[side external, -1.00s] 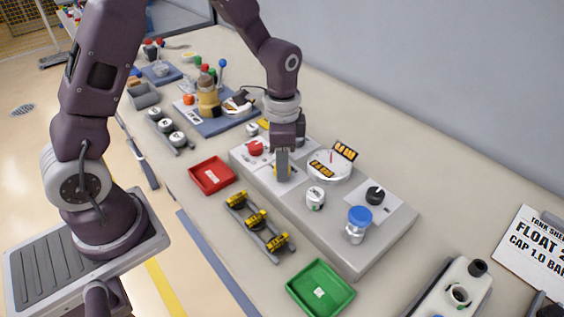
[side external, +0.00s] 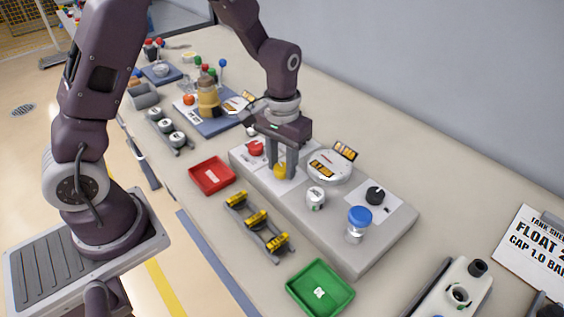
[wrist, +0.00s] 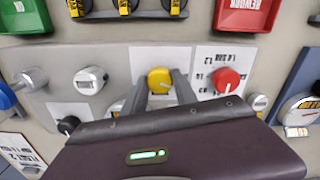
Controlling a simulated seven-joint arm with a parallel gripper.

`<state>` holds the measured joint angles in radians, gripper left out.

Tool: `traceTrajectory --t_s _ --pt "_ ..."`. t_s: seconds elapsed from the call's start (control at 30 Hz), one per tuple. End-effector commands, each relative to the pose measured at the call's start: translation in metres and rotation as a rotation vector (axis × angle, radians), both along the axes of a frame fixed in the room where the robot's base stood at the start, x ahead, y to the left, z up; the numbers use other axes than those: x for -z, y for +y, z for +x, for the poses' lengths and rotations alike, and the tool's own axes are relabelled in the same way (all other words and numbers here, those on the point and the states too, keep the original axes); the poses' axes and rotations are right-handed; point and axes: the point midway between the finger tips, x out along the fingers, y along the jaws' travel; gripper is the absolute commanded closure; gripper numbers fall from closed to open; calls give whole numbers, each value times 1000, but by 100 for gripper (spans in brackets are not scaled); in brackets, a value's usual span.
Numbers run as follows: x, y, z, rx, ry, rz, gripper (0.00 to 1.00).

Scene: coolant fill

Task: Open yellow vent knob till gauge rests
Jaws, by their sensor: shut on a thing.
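The yellow vent knob (side external: 281,171) sits on a white plate on the grey panel block, and it also shows in the wrist view (wrist: 159,80). My gripper (wrist: 160,88) is shut on the yellow knob, one finger on each side of it. In the side external view my gripper (side external: 283,162) reaches down to the knob from above. The round gauge (side external: 329,163) stands on the panel to the right of my gripper. Its needle is too small to read there. In the wrist view my gripper's body hides most of the gauge.
A red knob (side external: 255,148) is close beside the yellow one. A white dial (side external: 316,199), a black knob (side external: 376,195) and a blue-capped part (side external: 358,222) share the panel. A red tray (side external: 212,176), yellow-labelled parts (side external: 257,217) and a green tray (side external: 320,290) lie in front.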

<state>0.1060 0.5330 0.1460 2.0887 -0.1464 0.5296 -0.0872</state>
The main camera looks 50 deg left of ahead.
Motion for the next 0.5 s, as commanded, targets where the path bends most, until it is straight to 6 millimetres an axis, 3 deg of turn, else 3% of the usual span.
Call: traceTrajectory --t_s 0.5 --pt "-1 0 1 -210 -3 -1 100"
